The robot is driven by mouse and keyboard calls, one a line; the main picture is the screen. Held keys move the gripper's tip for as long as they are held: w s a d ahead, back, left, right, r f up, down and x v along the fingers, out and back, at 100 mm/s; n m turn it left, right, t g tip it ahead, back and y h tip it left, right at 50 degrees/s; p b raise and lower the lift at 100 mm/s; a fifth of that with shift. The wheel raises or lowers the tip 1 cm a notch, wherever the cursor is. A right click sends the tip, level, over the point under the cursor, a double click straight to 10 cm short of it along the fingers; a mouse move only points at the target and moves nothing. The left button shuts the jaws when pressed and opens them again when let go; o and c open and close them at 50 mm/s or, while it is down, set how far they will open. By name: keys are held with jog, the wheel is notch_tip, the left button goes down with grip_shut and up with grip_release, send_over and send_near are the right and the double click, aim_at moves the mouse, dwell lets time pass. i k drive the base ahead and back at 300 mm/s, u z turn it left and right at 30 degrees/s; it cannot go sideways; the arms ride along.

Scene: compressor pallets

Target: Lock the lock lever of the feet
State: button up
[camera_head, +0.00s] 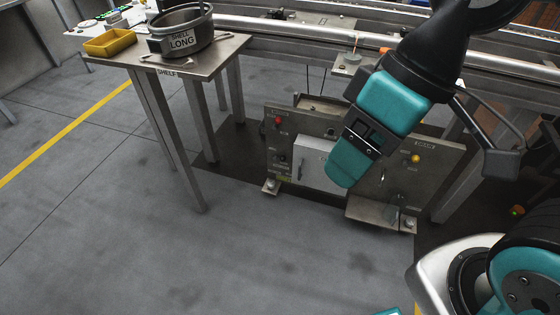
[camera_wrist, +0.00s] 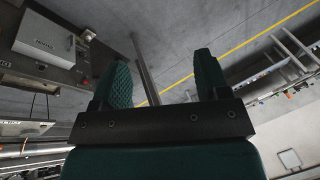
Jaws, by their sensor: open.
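My gripper (camera_wrist: 163,80) is open and empty in the wrist view, with a wide gap between its two green fingers. In the head view my teal gripper (camera_head: 343,165) hangs in front of a grey metal panel unit (camera_head: 312,122) and hides part of it. Low metal feet stick out at the floor, one at the left (camera_head: 270,186) and a wider plate at the right (camera_head: 378,212). Small dark fittings sit on them, but I cannot tell which is the lock lever or how it stands. The panel unit also shows at the upper left of the wrist view (camera_wrist: 28,76).
A conveyor rail (camera_head: 300,32) runs behind. The grey floor (camera_head: 130,230) in front is clear.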

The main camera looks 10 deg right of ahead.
aim_at(282, 159)
jog(key=z, duration=0.2)
jog(key=i, duration=0.95)
jog(key=u, duration=0.3)
